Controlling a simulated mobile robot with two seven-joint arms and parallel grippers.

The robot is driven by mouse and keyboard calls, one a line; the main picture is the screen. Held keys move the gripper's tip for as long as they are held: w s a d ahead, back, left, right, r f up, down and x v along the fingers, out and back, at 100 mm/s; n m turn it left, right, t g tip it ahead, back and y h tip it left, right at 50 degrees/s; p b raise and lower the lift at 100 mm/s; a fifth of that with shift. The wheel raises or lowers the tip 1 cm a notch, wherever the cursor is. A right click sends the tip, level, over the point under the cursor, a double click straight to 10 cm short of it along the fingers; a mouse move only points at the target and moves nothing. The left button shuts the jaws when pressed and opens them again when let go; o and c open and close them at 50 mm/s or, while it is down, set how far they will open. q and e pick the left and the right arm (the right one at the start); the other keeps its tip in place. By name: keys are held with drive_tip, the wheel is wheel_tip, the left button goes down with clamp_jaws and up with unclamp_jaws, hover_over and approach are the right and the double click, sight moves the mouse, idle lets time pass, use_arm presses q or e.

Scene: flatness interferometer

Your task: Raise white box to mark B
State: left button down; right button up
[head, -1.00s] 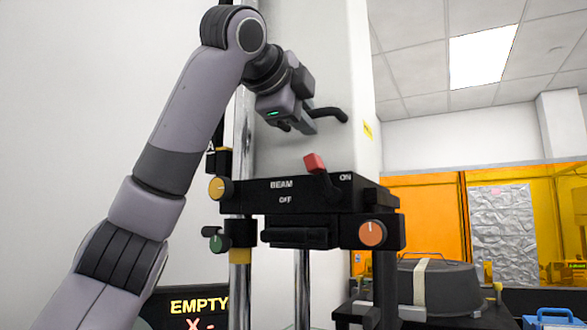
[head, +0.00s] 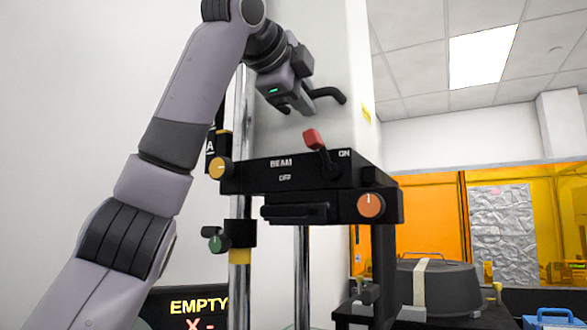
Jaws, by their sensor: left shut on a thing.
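The white box (head: 345,130) is a tall pale housing above a black front unit (head: 285,178) marked BEAM, ON and OFF. My left gripper (head: 290,103) is shut on a black curved handle (head: 328,95) on the box's front. A letter A shows on a dark plate (head: 210,145) left of the box, partly behind my arm. I cannot see a mark B. My right gripper is not in view.
A red lever (head: 315,139), a yellow knob (head: 217,168) and an orange knob (head: 370,206) are on the black unit. A green knob (head: 215,243) sits on a collar on the metal post (head: 240,285). A dark case (head: 450,290) stands right. A display (head: 197,306) reads EMPTY.

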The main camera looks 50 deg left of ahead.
use_arm(q)
drive_tip(key=shift+r, duration=0.55)
idle(0.4)
drive_tip(key=c, duration=1.1)
unclamp_jaws()
drive_tip(key=b+v, duration=0.1)
drive_tip(key=v, duration=0.6)
drive_tip(key=shift+s, duration=0.15)
drive_tip(key=shift+f, duration=0.1)
